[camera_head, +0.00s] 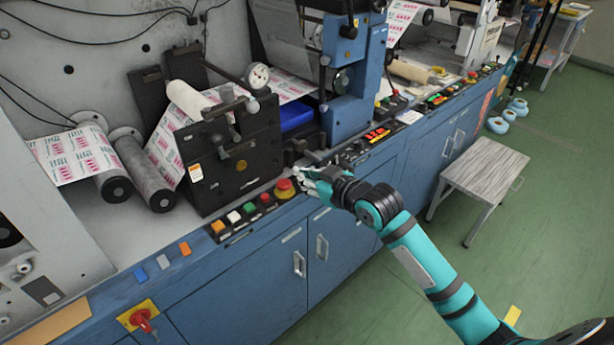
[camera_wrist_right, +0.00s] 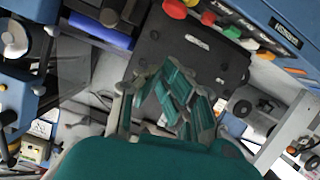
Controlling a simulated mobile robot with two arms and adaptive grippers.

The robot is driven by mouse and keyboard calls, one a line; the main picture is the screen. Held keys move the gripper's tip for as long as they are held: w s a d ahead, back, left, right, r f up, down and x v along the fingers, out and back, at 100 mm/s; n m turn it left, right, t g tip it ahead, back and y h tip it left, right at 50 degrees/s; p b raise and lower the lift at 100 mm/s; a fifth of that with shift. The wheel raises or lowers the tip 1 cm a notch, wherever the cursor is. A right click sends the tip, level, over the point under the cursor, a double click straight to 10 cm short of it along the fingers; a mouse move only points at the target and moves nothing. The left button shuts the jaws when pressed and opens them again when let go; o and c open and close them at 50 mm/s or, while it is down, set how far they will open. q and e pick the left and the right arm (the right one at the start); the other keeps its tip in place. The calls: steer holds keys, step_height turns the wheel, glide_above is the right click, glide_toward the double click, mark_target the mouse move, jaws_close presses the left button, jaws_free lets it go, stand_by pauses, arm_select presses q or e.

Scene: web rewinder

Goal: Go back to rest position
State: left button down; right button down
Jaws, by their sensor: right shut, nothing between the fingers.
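My right arm comes in from the lower right in the head view. My right gripper (camera_head: 312,180) is by the red emergency-stop button (camera_head: 285,188) at the right end of a small button panel (camera_head: 240,222) on the machine's front ledge. I cannot tell if the gripper touches the button. In the right wrist view the right gripper's fingers (camera_wrist_right: 170,105) are shut and empty, in front of the dark machine block (camera_wrist_right: 195,50). My left gripper is not in view.
The blue machine cabinet (camera_head: 250,275) runs along the front, with door handles. A printed web (camera_head: 70,155) passes over rollers on the left. A grey stool (camera_head: 485,170) stands on the green floor to the right. The floor before the cabinet is mostly open.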

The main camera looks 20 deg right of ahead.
steer(key=shift+s+r, duration=0.15)
steer(key=shift+s, duration=0.1)
stand_by(0.3)
steer(key=s+d+f+m+g+h, duration=0.1)
steer(key=d+f+g, duration=0.1)
steer(key=f, duration=0.9)
steer(key=s+d+f+m+g+h, duration=0.1)
steer(key=s+d+f+m, duration=0.1)
steer(key=f, duration=0.9)
steer(key=s+d+f+g+h, duration=0.1)
steer(key=s+f, duration=0.4)
steer(key=f, duration=0.3)
steer(key=s+d+f+g+h, duration=0.15)
steer(key=s+f, duration=0.25)
steer(key=f, duration=0.5)
steer(key=s+a+f+g, duration=0.1)
steer(key=s+f+g, duration=0.1)
steer(key=s+f, duration=0.7)
steer(key=s+a+f+g, duration=0.1)
steer(key=s+f+g, duration=0.1)
steer(key=s+f, duration=0.65)
steer(key=s+a+f+g, duration=0.1)
steer(key=s+f, duration=0.1)
steer(key=s, duration=0.9)
steer(key=s+a+f+g, duration=0.1)
steer(key=s+a+g, duration=0.1)
steer(key=s, duration=0.9)
steer(key=shift+s+a+f, duration=0.15)
steer(key=shift+a+f, duration=0.05)
steer(key=shift+f, duration=0.2)
